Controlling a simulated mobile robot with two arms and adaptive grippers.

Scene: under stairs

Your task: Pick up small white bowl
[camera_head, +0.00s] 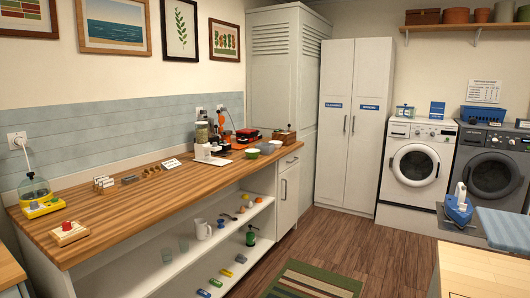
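Small bowls stand in a group near the far right end of the long wooden counter (140,185). Another small white bowl (276,144) seems to stand beside the green one, close to the counter's right end. They are small in the picture, so their exact colours and contents are hard to tell. Neither of my grippers shows in the head view.
Wooden floor (360,235) is free in front, with a striped rug (312,281).

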